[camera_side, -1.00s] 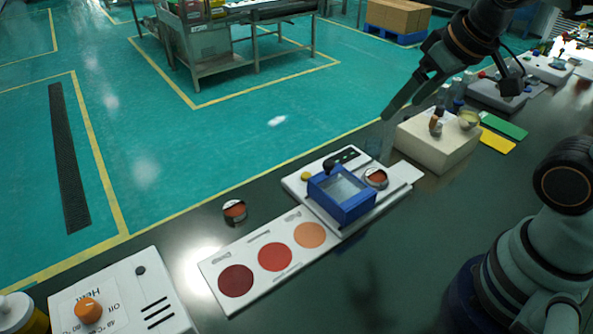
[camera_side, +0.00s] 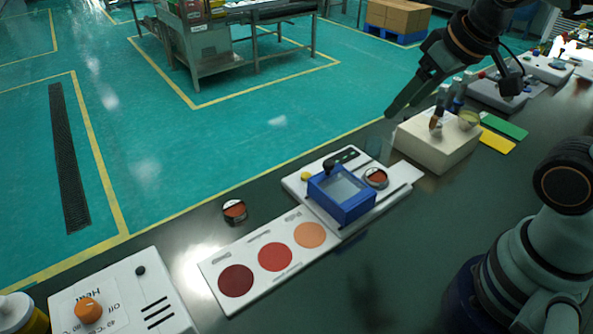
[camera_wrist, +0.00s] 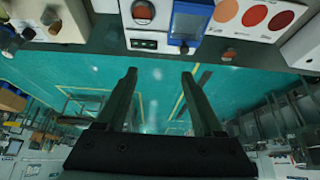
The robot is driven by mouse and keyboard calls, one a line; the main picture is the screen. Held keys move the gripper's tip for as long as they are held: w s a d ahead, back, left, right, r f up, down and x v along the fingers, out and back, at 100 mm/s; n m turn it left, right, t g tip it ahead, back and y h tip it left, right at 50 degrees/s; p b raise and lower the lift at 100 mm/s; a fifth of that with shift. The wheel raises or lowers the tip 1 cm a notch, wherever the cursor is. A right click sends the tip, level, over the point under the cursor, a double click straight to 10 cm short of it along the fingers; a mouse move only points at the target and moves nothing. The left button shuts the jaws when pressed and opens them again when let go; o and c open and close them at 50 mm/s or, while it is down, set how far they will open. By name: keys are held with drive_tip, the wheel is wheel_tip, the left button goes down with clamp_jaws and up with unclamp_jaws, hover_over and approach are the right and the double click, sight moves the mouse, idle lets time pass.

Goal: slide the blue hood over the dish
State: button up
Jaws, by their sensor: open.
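The blue hood (camera_side: 341,193), a box-like frame with a clear top, sits on the white sieve base (camera_side: 397,193). A small round dish (camera_side: 376,178) with reddish contents stands uncovered right beside it on the base. In the wrist view the hood (camera_wrist: 190,22) is at the top, with the dish (camera_wrist: 143,11) to its left. A second similar dish (camera_side: 234,210) stands on the table to the left. My gripper (camera_wrist: 160,73) is open and empty. In the side view it hangs in the air at the upper right, well apart from the hood and dish.
A white card with three coloured circles (camera_side: 275,257) adjoins the base. A cream block (camera_side: 437,147) with small vessels stands to the right, near green and yellow cards (camera_side: 504,126). A white heater box (camera_side: 120,294) is at front left. Dark table is clear in front.

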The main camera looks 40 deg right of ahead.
drive_tip(key=w, duration=0.1)
drive_tip(key=m+g, duration=0.6)
drive_tip(key=m, duration=0.3)
hover_over(329, 162)
wheel_tip(329, 162, down, 5)
wheel_tip(329, 162, down, 11)
clamp_jaws()
drive_tip(key=shift+r, duration=0.1)
idle(1.1)
